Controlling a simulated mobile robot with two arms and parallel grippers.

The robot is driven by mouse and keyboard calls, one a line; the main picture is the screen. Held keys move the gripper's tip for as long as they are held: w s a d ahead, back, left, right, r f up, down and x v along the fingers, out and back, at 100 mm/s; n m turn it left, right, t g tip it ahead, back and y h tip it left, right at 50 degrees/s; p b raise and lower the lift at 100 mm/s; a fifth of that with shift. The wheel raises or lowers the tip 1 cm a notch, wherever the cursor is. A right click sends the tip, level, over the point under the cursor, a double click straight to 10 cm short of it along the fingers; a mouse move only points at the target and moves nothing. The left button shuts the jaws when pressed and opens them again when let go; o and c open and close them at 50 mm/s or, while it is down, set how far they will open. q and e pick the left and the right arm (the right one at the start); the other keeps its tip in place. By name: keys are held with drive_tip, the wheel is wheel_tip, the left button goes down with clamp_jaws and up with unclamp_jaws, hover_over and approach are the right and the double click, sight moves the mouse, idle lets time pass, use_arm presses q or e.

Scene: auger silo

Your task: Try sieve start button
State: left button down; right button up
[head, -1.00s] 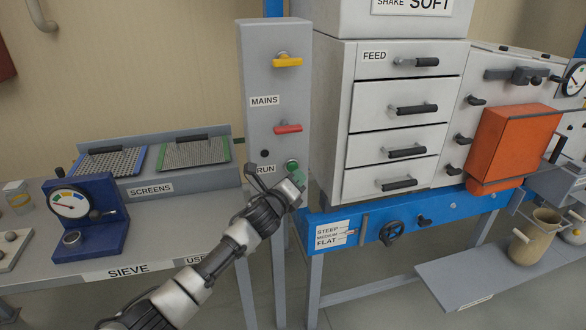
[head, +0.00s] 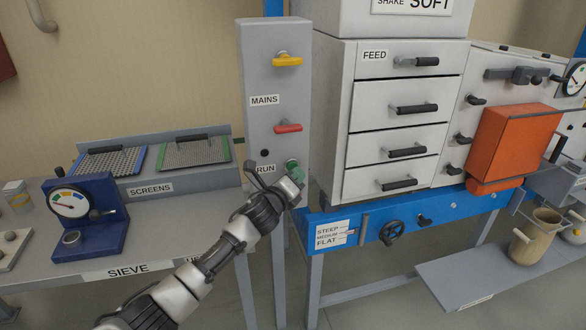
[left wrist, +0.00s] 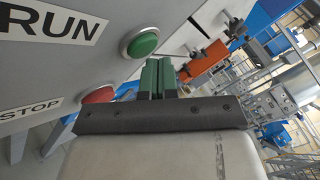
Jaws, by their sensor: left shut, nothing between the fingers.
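The green start button (left wrist: 142,43) beside the RUN label (left wrist: 50,25) shows clearly in the left wrist view, on a grey panel. A red button (left wrist: 98,96) is below it near the STOP label. In the head view the green button (head: 292,164) is on the lower part of the grey control post (head: 272,75), partly hidden by my gripper. My left gripper (head: 297,180) is shut and empty, just in front of the panel. In the left wrist view its fingertips (left wrist: 157,64) are close beside and below the green button; contact cannot be told. My right gripper is not in view.
The sieve machine with drawers (head: 400,130) stands close on the right. A bench with screens (head: 195,152) and a blue gauge (head: 88,215) is on the left.

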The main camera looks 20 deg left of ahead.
use_arm(q)
drive_tip(key=shift+w+a, duration=0.3)
drive_tip(key=shift+w, duration=0.1)
idle(0.8)
idle(0.5)
drive_tip(key=shift+s+d, duration=0.5)
drive_tip(key=shift+s, duration=0.25)
drive_tip(key=s+d+p, duration=0.1)
drive_tip(key=s, duration=0.1)
drive_tip(key=s+d, duration=0.2)
drive_tip(key=shift+s+p, duration=0.1)
drive_tip(key=shift+p, duration=0.25)
drive_tip(key=shift+a, duration=0.1)
